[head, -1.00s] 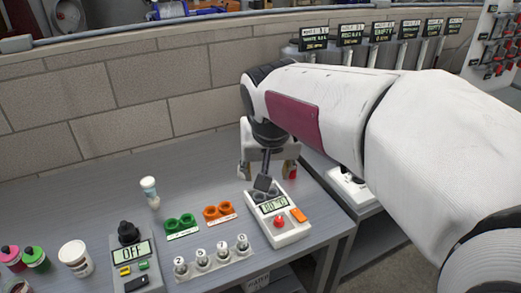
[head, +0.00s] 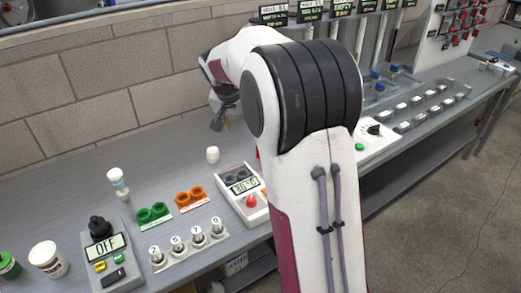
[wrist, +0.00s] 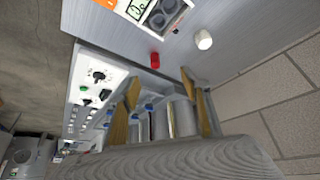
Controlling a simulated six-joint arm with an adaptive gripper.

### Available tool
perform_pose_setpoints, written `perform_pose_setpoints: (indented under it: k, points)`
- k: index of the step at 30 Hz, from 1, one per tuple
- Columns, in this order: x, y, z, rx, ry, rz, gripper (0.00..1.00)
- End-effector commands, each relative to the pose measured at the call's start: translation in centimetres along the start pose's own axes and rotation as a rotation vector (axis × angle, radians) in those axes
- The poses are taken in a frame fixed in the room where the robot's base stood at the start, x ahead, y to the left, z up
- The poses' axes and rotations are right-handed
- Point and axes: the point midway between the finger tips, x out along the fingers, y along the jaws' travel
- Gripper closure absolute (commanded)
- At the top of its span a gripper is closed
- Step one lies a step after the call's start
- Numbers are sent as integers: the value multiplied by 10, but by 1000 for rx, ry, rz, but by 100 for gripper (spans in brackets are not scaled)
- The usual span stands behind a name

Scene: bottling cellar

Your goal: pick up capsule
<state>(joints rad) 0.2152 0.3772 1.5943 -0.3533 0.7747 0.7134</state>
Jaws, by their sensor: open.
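Two small capsule-like pieces stand on the grey bench. A white capped piece (head: 212,154) is behind the white meter; it also shows in the wrist view (wrist: 203,39). A red cylinder (wrist: 155,60) stands near it in the wrist view; only a sliver of red (head: 257,152) shows beside my arm in the head view. I cannot tell which is the capsule. My gripper (head: 217,112) is raised above the back of the bench, apart from both and partly hidden by my arm. In the wrist view its fingers (wrist: 163,88) are spread, with nothing between them.
The white meter (head: 238,183) with a red knob stands in front of the pieces. Orange rings (head: 190,195), green rings (head: 154,212), a blue-and-white vial (head: 117,182) and a dark-knobbed device (head: 103,241) stand to the left. A brick wall (head: 110,75) rises behind the bench.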

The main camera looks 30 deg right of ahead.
Motion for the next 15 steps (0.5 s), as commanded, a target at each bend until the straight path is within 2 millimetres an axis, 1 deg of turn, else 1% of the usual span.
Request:
perform_pose_setpoints:
  k: [1, 8, 15]
  points:
    - [12, 0, -5, 15, -1, 9, 53]
    - [62, 1, -26, 80, 6, 41, 53]
    - [117, 5, -43, 148, 15, 74, 53]
